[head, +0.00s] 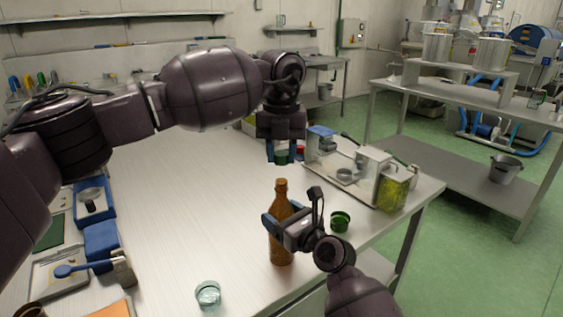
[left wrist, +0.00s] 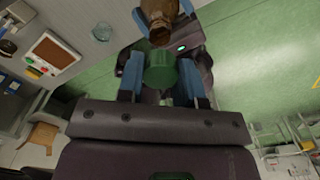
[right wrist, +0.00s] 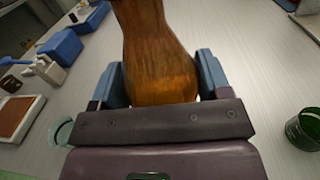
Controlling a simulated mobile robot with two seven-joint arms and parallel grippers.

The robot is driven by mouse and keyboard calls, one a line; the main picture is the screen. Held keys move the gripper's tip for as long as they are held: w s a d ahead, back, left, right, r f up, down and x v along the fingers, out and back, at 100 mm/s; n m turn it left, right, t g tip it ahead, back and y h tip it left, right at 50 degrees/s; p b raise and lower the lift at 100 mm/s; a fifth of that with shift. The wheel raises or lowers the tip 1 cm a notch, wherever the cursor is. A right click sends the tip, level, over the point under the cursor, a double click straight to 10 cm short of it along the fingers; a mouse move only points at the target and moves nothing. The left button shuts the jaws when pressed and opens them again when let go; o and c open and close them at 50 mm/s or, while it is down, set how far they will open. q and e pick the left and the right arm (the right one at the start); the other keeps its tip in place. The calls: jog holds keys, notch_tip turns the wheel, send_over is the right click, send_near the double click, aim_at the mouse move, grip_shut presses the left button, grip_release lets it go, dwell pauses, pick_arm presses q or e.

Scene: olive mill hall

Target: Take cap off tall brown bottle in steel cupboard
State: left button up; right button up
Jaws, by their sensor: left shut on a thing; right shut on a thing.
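A tall brown bottle (head: 280,248) is upright at the front middle of the table. My right gripper (head: 289,215) is shut around its body, and its blue fingers show on both sides of the bottle (right wrist: 155,60) in the right wrist view. The bottle's neck shows no cap, and its dark mouth faces my left wrist camera (left wrist: 160,36). My left gripper (head: 281,159) is shut on a green cap (left wrist: 160,70), above and apart from the bottle's mouth. I cannot tell whether the bottle's base touches the table. No steel cupboard can be made out.
A green open jar (head: 340,222) stands right of the bottle, and a clear glass (head: 208,295) front left. A tray (head: 335,176) with tins and a yellow-green can (head: 394,190) lies at right. Blue holders (head: 101,241) line the left edge. The table's middle is clear.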

jog(key=o, duration=1.8)
jog(key=shift+s+d, duration=0.1)
